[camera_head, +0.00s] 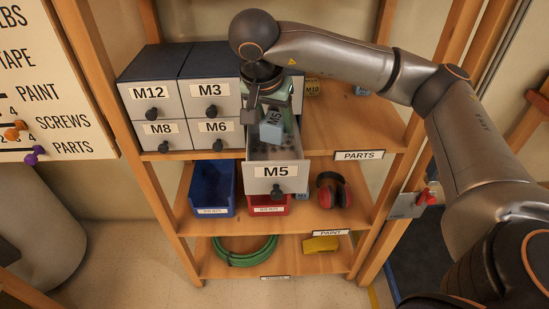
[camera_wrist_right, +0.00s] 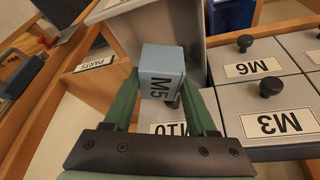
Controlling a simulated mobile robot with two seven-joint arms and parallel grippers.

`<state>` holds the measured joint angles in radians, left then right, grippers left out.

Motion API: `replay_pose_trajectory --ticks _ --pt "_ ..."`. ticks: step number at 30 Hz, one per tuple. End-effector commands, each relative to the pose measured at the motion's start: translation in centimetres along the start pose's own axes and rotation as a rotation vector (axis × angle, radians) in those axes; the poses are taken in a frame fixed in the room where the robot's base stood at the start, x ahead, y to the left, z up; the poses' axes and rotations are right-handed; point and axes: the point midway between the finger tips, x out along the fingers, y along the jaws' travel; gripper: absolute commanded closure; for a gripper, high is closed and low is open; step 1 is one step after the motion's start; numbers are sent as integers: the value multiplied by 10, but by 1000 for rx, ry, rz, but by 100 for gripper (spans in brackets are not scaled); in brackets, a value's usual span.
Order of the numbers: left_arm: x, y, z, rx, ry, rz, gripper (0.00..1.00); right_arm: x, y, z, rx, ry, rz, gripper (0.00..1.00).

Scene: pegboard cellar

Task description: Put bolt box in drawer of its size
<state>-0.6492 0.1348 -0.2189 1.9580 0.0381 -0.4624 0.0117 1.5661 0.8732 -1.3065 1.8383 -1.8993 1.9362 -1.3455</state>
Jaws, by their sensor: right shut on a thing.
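The bolt box (camera_head: 271,130) is a small blue-grey box marked M5. My right gripper (camera_head: 274,115) is shut on it and holds it tilted above the open M5 drawer (camera_head: 276,180). The drawer is pulled out of the lower right of the cabinet, and dark small pieces lie on its floor. In the right wrist view the box (camera_wrist_right: 163,62) sits between the green fingers (camera_wrist_right: 161,82), with its M5 label showing. My left gripper is not in view.
Shut drawers M12 (camera_head: 150,100), M3 (camera_head: 210,98), M8 (camera_head: 163,135) and M6 (camera_head: 217,133) are beside the open one. The M10 drawer front (camera_wrist_right: 172,128) shows in the wrist view. Below stand a blue bin (camera_head: 212,188), a red bin and red ear muffs (camera_head: 333,190).

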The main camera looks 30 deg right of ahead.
Motion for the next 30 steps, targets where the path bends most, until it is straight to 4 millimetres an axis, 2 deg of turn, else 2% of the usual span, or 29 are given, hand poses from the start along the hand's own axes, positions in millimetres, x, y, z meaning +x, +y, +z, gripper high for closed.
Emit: replay_pose_trajectory --ticks 1,3,6,13,18,30 --pt "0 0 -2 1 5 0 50 13 1 5 -2 -1 3 100" --pt "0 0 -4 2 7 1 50 27 1 11 -2 -1 3 100" --pt "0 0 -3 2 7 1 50 40 0 17 -1 0 0 100" --pt "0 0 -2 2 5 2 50 55 0 23 -2 1 -1 100" --pt "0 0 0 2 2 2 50 78 0 32 -2 0 1 100" --pt "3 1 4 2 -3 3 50 87 0 36 -1 1 -3 100"
